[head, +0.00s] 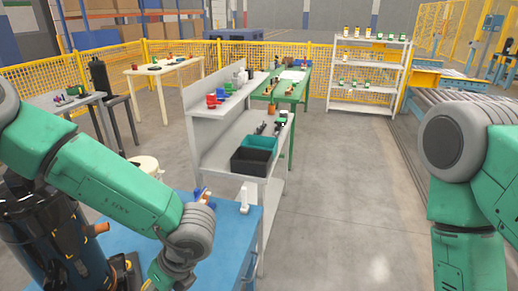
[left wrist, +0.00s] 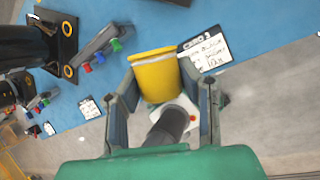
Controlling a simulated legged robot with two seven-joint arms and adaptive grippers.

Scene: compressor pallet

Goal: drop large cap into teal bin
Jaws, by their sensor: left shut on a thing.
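My left gripper (left wrist: 160,92) is shut on a large yellow cap (left wrist: 154,72), which sits between its two fingers in the left wrist view. In the head view this gripper (head: 160,274) is at the bottom edge, over the near side of the blue table, and mostly hidden by my arm. The teal bin (head: 262,142) stands on the lower shelf of the white workbench, behind a black bin (head: 250,161). The gripper is well apart from the teal bin, to its lower left. My right arm shows at the right, but its gripper is out of view.
The blue table (head: 235,225) carries small fittings and a white upright piece (head: 244,196). A black tank (head: 45,235) stands at the left. Written cards (left wrist: 205,52) lie on the blue surface. A green table (head: 285,88) stands behind the workbench. The floor right of it is clear.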

